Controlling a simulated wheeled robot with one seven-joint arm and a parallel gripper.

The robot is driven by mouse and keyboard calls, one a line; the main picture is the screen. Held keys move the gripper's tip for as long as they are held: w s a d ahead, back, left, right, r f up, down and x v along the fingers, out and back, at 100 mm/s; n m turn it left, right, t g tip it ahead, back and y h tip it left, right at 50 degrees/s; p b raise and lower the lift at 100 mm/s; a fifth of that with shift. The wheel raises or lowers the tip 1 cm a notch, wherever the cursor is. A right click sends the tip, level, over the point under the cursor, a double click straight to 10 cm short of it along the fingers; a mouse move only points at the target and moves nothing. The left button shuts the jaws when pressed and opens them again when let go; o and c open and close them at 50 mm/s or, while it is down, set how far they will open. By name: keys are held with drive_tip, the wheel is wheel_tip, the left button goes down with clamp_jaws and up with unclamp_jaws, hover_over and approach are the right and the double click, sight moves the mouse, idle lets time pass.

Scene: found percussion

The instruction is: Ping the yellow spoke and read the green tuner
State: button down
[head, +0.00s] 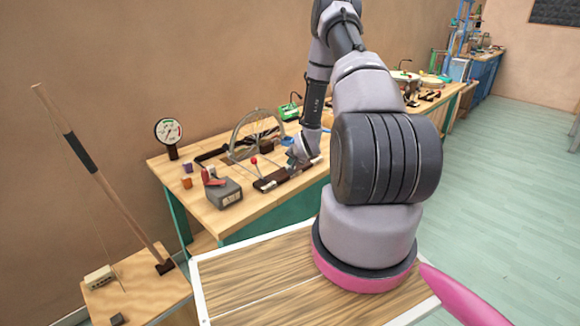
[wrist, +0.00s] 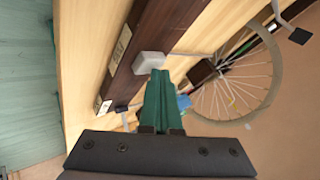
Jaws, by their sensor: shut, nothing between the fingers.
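The spoked wheel (head: 240,118) stands upright on the wooden workbench behind and left of my gripper. In the head view, the wrist partly hides the fingers.
A round dial gauge (head: 168,131), small cubes (head: 187,182) and a grey box (head: 217,193) with a red part stand on the bench's left side. A red-knobbed lever (head: 254,161) rises near the dark bar. A blue item (wrist: 184,102) lies beside my fingers.

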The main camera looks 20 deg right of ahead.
drive_tip(key=shift+r, duration=0.9)
drive_tip(key=shift+r, duration=2.5)
idle(0.4)
drive_tip(key=s+a+r+n+g, duration=0.1)
drive_tip(key=s+a+r, duration=0.25)
drive_tip(key=r, duration=1.05)
drive_tip(key=s+a+r+n, duration=0.2)
drive_tip(key=s+a+r, duration=0.15)
drive_tip(key=r, duration=1.15)
drive_tip(key=s+a+r+n+y, duration=0.1)
drive_tip(key=s+a+r, duration=0.2)
drive_tip(key=s, duration=0.6)
drive_tip(key=s+a+r, duration=0.4)
drive_tip(key=s+r, duration=0.2)
drive_tip(key=s, duration=0.4)
drive_tip(key=s+a+r+n+g+y, duration=0.1)
drive_tip(key=s+a+r, duration=0.3)
drive_tip(key=s, duration=0.5)
drive_tip(key=shift+s+r+n+y, duration=0.3)
drive_tip(key=shift+s+r, duration=0.05)
drive_tip(key=shift+r, duration=0.45)
